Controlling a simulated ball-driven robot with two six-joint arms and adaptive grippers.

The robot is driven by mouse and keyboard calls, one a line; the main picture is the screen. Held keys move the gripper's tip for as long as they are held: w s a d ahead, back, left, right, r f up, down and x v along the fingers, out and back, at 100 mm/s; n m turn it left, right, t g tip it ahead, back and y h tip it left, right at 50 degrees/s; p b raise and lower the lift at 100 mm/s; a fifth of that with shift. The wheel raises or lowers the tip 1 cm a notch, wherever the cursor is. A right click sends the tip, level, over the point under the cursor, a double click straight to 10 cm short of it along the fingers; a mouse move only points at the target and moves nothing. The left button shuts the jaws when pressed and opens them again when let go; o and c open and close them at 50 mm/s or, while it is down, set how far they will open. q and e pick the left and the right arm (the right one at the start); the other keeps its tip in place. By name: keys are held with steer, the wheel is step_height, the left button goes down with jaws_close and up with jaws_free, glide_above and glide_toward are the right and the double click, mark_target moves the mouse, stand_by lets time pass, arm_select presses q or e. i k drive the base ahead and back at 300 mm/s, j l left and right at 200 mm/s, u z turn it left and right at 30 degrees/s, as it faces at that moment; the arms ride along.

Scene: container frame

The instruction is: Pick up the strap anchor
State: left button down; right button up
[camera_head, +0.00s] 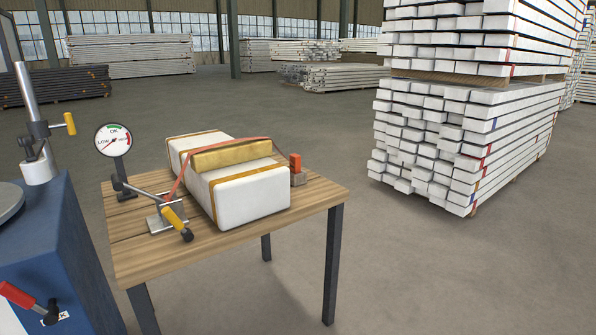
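A small orange-red block on a grey-brown base, which looks like the strap anchor (296,168), stands upright on the wooden table (150,262) at the right end of a white block (250,197). A reddish strap (182,170) runs over a gold bar (230,154) on top of the white block and comes down towards the anchor. I cannot tell whether the strap joins it. At the left, the strap reaches a metal clamp with a yellow handle (174,217). Neither of my grippers is in view.
A dial gauge (114,141) stands at the table's left back. A blue machine (50,245) with a red-handled lever (18,296) is at the left. Tall stacks of white beams (430,140) stand at the right. The floor between table and stacks is clear.

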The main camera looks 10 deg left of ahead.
mark_target(296, 168)
steer(key=i+u, duration=0.4)
steer(key=i, duration=0.55)
